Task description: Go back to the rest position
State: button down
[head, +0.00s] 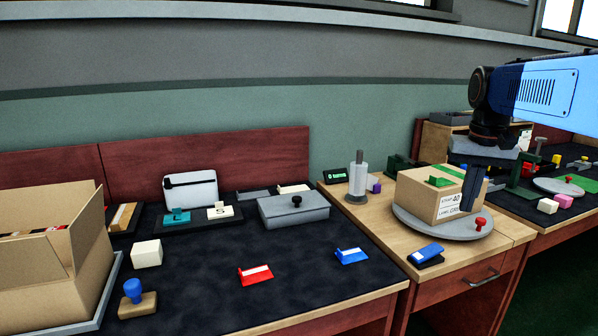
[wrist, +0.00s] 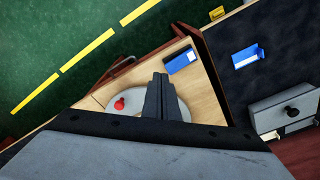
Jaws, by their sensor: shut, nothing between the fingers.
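My gripper (head: 472,190) hangs at the right of the head view, in front of the right side of a cardboard box (head: 425,200). In the wrist view my gripper (wrist: 160,84) has its two dark fingers together, with nothing between them. The box stands on a round grey turntable (head: 412,224) on the wooden desk. The turntable also shows in the wrist view (wrist: 133,97), partly hidden by my gripper. I cannot tell whether my fingers touch the box.
A red knob-shaped piece (head: 480,223) is on the turntable's rim, close to my gripper. A blue-and-black piece (head: 427,254) lies at the desk's front. A grey spindle (head: 357,175) stands behind. An open carton (head: 50,262) is at far left; the dark mat's middle is mostly clear.

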jog(key=s+a+f+n+t, duration=0.1)
jog(key=s+a+f+n, duration=0.1)
jog(key=s+a+f, duration=0.3)
jog(key=s+a+f+n+t, duration=0.1)
jog(key=s+a+f, duration=0.4)
jog(key=s+f, duration=0.8)
jog(key=s+t, duration=0.1)
jog(key=s, duration=0.4)
jog(key=shift+f+n+t, duration=0.25)
jog(key=shift+n+t, duration=0.05)
jog(key=shift+n, duration=0.1)
jog(key=shift+s+a, duration=0.1)
